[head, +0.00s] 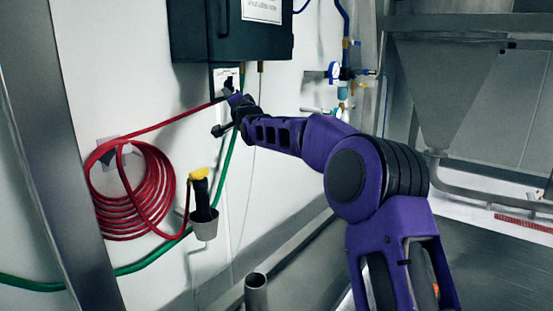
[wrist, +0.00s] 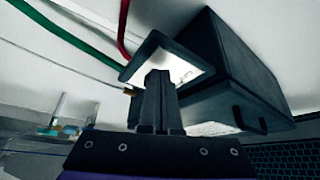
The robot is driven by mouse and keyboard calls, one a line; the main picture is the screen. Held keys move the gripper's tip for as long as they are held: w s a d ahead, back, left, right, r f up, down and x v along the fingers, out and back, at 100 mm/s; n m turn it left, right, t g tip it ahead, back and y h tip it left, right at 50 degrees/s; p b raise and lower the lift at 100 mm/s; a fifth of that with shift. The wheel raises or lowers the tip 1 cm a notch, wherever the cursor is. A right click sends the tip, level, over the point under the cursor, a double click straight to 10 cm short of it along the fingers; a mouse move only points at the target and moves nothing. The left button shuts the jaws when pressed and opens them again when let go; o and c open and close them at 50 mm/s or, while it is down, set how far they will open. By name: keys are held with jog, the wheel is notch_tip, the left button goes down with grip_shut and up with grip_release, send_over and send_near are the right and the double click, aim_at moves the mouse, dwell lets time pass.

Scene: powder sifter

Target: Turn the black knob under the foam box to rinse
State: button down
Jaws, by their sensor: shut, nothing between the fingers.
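The foam box (head: 245,32) is a dark grey box on the white wall, at the top of the head view. It also shows large in the wrist view (wrist: 235,75). Under it is a small dark-framed plate with a white face (head: 219,75), which also shows in the wrist view (wrist: 188,68). My gripper (head: 231,88) reaches up to this plate. In the wrist view its fingers (wrist: 159,80) are together, with their tips in front of the white face. The black knob cannot be told apart from the dark fingertips, which cover the plate's middle. Contact is unclear.
A coiled red hose (head: 130,190) hangs on the wall at left. A yellow-and-black spray handle (head: 201,188) sits in a grey cup (head: 204,226). A green hose (head: 226,168) runs down below the plate. Pipes with a gauge (head: 334,72) are to the right.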

jog(key=shift+f, duration=0.15)
jog(key=s+d+b, duration=0.4)
jog(key=b, duration=0.1)
jog(key=shift+s+d+b, duration=0.15)
jog(key=shift+b, duration=0.25)
dwell(0.4)
